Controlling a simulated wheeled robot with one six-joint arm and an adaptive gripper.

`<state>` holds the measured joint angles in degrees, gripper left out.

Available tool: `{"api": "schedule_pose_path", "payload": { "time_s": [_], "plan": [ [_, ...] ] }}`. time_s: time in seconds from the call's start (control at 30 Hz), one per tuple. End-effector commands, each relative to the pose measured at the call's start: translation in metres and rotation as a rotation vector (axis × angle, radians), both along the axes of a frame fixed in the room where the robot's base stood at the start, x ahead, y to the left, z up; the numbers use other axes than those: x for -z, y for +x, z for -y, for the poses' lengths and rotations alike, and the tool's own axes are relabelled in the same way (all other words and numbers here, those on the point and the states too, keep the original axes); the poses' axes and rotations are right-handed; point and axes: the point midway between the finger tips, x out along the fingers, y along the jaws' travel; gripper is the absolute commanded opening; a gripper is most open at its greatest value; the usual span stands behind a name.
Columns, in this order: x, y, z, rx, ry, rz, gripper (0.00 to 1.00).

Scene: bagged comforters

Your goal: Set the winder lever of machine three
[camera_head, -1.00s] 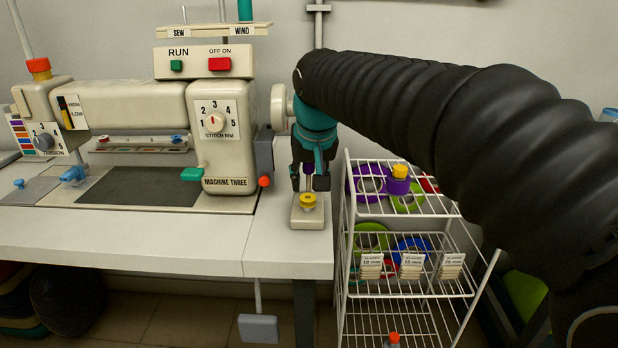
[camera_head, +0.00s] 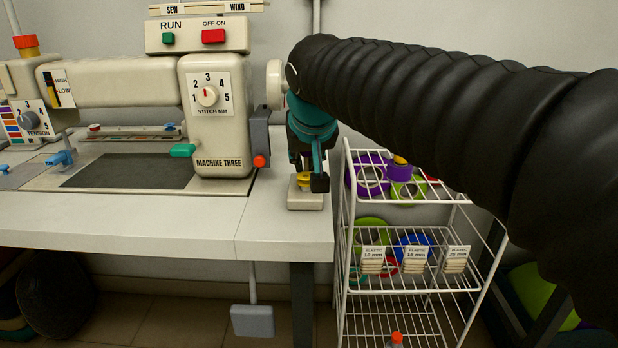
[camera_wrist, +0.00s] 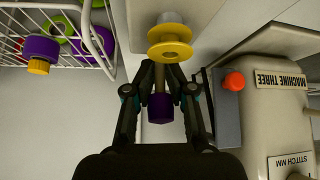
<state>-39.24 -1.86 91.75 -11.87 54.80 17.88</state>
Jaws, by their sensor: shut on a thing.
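Machine three (camera_head: 218,130) is a cream sewing machine on the white table. Its winder, a pale block (camera_head: 305,201) with a yellow bobbin (camera_head: 303,181), stands at the table's right end. The bobbin also shows at the top of the wrist view (camera_wrist: 170,42). The winder lever, a thin stem with a dark purple knob (camera_wrist: 160,108), lies between my fingers in the wrist view. My gripper (camera_head: 312,180) is at the winder, shut on the lever, and partly hides the bobbin in the head view.
The grey box with an orange knob (camera_head: 260,161) is on the machine's side, close left of my gripper. A white wire rack (camera_head: 345,215) with purple and green rolls stands right of the table. The front of the tabletop (camera_head: 130,222) is clear.

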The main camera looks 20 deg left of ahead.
Motion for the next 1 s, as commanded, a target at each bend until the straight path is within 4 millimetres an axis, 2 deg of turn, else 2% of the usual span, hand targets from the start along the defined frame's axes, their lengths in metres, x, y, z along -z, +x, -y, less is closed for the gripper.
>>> {"api": "schedule_pose_path", "payload": {
  "time_s": [0.33, 0.8, 0.83, 0.87, 1.0],
  "plan": [
    [0.0015, -0.0065, 0.0012, -0.001, 0.045, 0.165, 0.00],
    [-0.0034, -0.0081, 0.0013, -0.002, 0.050, 0.193, 0.00],
    [-0.0034, -0.0081, 0.0012, -0.002, 0.050, 0.193, 0.29],
    [-0.0033, -0.0080, 0.0012, -0.002, 0.050, 0.193, 0.35],
    [-0.0019, -0.0072, 0.0017, -0.001, 0.049, 0.190, 0.35]
  ]
}}
